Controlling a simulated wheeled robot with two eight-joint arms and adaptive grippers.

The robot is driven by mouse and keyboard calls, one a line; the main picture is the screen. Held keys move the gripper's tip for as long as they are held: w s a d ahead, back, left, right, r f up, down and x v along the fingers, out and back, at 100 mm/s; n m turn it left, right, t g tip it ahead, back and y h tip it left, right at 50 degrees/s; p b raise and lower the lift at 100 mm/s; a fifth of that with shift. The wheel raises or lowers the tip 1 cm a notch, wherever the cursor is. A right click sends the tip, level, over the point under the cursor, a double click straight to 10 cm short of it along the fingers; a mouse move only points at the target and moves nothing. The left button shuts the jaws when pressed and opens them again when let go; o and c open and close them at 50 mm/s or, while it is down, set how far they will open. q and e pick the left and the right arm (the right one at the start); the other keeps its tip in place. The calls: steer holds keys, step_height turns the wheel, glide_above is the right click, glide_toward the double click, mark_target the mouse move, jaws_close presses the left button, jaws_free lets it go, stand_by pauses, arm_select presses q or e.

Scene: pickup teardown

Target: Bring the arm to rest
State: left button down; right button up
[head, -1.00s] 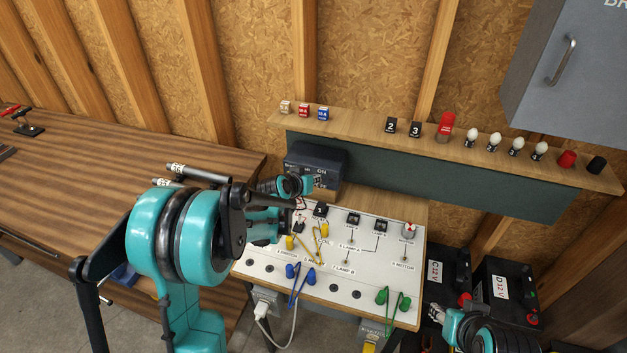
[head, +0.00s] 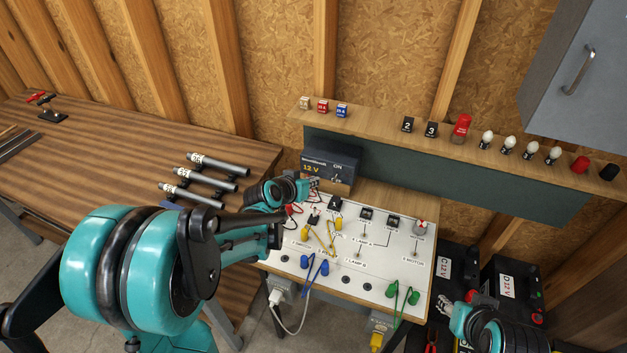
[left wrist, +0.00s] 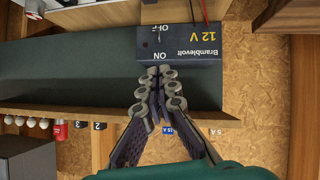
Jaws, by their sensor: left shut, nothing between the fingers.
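My left gripper (head: 313,184) is in front of the dark power supply (head: 330,168), above the back left of the white circuit board (head: 350,264). In the left wrist view its fingers (left wrist: 159,75) are shut with nothing between them. Their tips show beside the ON mark of the supply (left wrist: 185,45), labelled Bramblevolt 12 V; I cannot tell if they touch it. My right gripper (head: 447,308) is low at the right, near the black batteries; its finger state is unclear.
A shelf (head: 390,134) behind holds fuse blocks, bulbs and caps. Yellow, blue and green leads are on the board. Several grey tubes (head: 212,178) lie on the left bench (head: 100,160). A grey cabinet (head: 570,70) hangs at upper right. Batteries (head: 508,285) stand lower right.

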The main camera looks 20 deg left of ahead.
arm_select(q)
steer(key=s+d+f+g+y+b, duration=0.1)
steer(key=s+d+f+g+b, duration=0.1)
steer(key=s, duration=1.1)
steer(key=s+d+f+g+y+b, duration=0.1)
steer(key=s+b, duration=0.3)
steer(key=s, duration=0.9)
steer(key=shift+d+f+g, duration=0.45)
steer(key=shift+d+g, duration=0.15)
steer(key=shift+d, duration=0.15)
